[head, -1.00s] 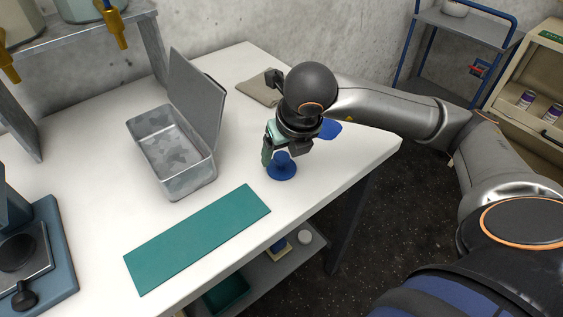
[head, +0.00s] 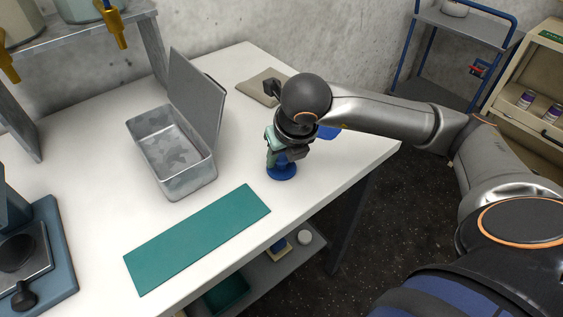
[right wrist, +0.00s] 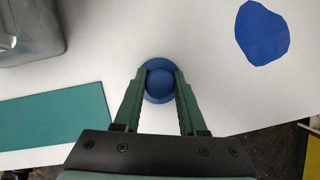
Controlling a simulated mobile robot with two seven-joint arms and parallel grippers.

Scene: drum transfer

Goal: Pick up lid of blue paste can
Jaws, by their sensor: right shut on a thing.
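The blue lid (head: 283,173) is a round disc with a raised knob, near the right front part of the white table. My right gripper (head: 280,158) points down over it and is shut on its knob, with one green finger on each side. In the right wrist view the lid (right wrist: 161,88) is between the fingertips (right wrist: 161,76), its rim showing around the knob. Whether the lid touches the table or something under it cannot be told. My left gripper is not in view.
A flat dark-blue patch (right wrist: 263,33) lies on the table beyond the lid. A teal mat (head: 198,238) lies to the left front. An open metal box (head: 172,158) stands behind it. A beige cloth (head: 260,87) lies at the back. The table's front edge is close.

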